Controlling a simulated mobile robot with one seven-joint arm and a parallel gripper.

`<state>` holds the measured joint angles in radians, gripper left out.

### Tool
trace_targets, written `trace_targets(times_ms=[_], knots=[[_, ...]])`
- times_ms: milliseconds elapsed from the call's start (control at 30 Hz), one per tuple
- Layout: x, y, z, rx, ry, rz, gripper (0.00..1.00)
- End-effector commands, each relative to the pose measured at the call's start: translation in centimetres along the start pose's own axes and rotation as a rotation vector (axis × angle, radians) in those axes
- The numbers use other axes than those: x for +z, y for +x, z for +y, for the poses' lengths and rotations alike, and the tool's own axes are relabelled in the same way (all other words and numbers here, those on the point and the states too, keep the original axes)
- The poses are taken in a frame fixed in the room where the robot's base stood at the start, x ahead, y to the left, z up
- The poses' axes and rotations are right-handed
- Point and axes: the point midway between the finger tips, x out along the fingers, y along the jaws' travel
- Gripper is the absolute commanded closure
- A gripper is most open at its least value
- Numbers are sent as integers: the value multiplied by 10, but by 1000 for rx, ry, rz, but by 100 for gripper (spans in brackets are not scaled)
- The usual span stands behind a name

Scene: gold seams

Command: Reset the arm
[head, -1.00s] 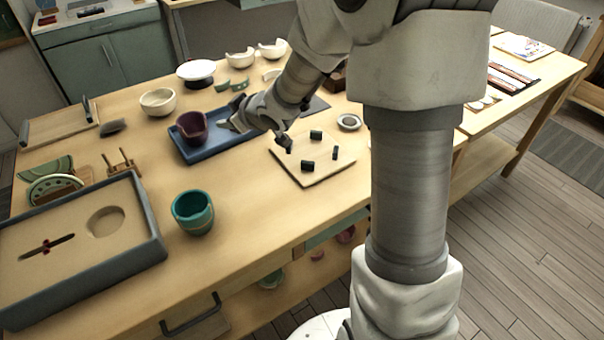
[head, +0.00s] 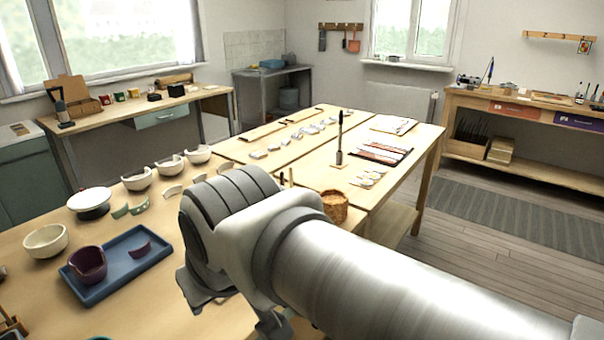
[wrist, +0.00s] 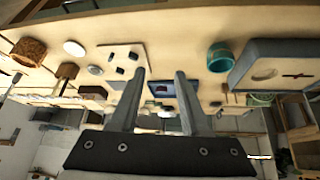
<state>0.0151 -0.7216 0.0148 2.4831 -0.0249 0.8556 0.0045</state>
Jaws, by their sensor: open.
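My gripper (wrist: 158,105) is open in the wrist view, its two fingers apart with nothing held between them. The wrist view looks over the worktable from above, turned about, with the table well beyond the fingertips. In the head view my raised arm fills the lower middle and right. The gripper's fingertips are not clearly visible there, hidden by the arm or out of frame.
A blue tray (head: 118,290) holds a broken purple cup (head: 88,264) and a purple shard (head: 140,248). Pale bowls (head: 45,241) stand nearby. A teal cup (wrist: 219,57) and a sand tray (wrist: 285,50) show in the wrist view. Floor at right (head: 500,240) is clear.

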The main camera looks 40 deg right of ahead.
Motion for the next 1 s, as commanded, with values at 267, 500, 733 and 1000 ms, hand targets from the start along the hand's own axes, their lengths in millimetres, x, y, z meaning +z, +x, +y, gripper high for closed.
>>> trace_targets(times_ms=[267,500,733,1000], knots=[[16,-2,-5,-30,14,-34,54],[14,-5,-5,-29,13,-34,54],[-4,-35,-4,-29,13,-33,54],[-36,-92,-1,-29,13,-33,54]])
